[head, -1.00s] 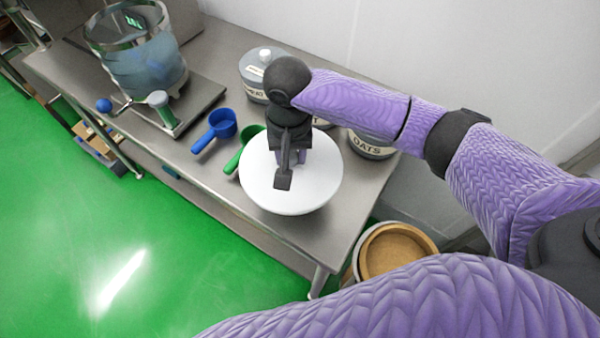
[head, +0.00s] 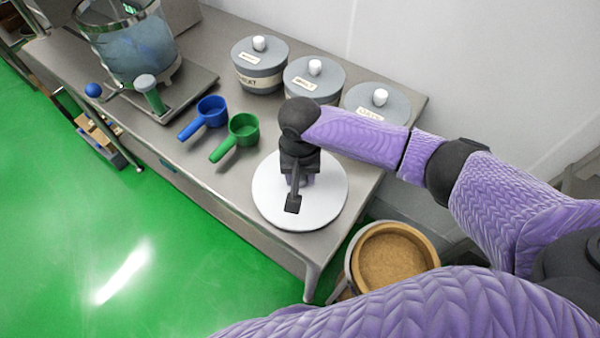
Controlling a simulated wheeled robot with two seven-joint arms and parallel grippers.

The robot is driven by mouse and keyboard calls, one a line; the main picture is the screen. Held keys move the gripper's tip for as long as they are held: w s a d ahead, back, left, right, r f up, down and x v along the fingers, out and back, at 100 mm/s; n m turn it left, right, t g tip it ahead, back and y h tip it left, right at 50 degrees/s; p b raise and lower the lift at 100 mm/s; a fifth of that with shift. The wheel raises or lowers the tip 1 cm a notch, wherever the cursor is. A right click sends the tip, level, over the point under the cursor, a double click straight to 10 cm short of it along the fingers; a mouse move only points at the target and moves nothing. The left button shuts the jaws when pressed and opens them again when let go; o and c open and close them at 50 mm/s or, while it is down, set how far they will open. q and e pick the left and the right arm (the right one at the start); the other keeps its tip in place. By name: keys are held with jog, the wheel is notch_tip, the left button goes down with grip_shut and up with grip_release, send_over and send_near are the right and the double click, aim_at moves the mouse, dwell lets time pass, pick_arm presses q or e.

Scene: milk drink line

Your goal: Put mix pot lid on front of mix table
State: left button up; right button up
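The mix pot lid (head: 327,198) is a round white disc at the near right end of the steel mix table (head: 235,180). It lies flat, at or very close to the tabletop; I cannot tell if it touches. My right gripper (head: 296,192) points down over the lid's middle and appears shut on its handle, which the gripper hides. My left gripper is out of view.
A blue scoop (head: 212,111) and a green scoop (head: 243,128) lie left of the lid. Several lidded grey jars (head: 260,79) line the wall side. A clear vessel (head: 140,50) stands at the far left. A brown-filled bin (head: 398,258) is beside the table.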

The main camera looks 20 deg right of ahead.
jog(key=o, duration=0.3)
jog(key=shift+o, duration=0.2)
jog(key=shift+r, duration=0.1)
notch_tip(320, 180, up, 12)
jog(key=p, duration=0.4)
jog(key=shift+p, duration=0.35)
